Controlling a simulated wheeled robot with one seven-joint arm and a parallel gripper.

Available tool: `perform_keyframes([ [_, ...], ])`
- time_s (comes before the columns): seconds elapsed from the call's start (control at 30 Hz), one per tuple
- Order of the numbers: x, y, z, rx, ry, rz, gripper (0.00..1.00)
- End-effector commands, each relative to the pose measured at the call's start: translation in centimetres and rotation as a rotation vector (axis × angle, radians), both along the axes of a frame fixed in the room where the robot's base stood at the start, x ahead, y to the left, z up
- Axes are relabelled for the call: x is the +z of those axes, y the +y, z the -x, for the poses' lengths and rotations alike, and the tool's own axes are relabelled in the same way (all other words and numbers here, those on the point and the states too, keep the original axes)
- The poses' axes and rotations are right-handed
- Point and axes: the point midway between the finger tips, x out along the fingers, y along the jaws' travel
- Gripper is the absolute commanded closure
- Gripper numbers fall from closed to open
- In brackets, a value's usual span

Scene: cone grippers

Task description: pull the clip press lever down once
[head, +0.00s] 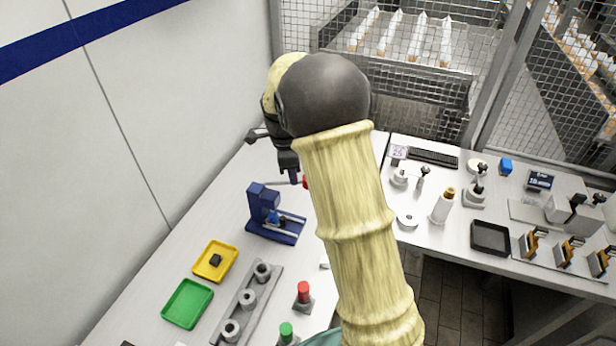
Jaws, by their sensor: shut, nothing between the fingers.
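The blue clip press (262,205) stands upright on the left table in the head view. Its lever (282,183) is a thin grey rod reaching right from near the top of the press, roughly level. A red knob (305,182) at its end is partly hidden by my arm. My gripper (294,180) is shut and empty, pointing down at the lever between the press and the knob. Its tip overlaps the rod in the picture; I cannot tell whether it touches. My arm hides the area right of the knob.
In front of the press are a yellow tray (232,262) with a dark part, a green tray (170,304), a grey rack (221,331) with cylinders, and red (304,291) and green (286,330) buttons. A wall bounds the left side.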

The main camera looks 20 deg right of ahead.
Motion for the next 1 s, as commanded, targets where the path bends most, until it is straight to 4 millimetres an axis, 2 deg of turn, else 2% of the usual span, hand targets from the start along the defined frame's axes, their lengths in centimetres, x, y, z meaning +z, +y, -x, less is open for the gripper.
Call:
perform_keyframes([
  [0.7, 13.7, 1.8, -0.2, 0.005, -0.001, -0.004, 1.0],
  [0.83, 15.4, 2.0, -0.3, 0.006, 0.002, -0.003, 1.0],
  [1.0, 16.2, 2.0, -0.2, 0.005, 0.004, -0.004, 1.0],
])
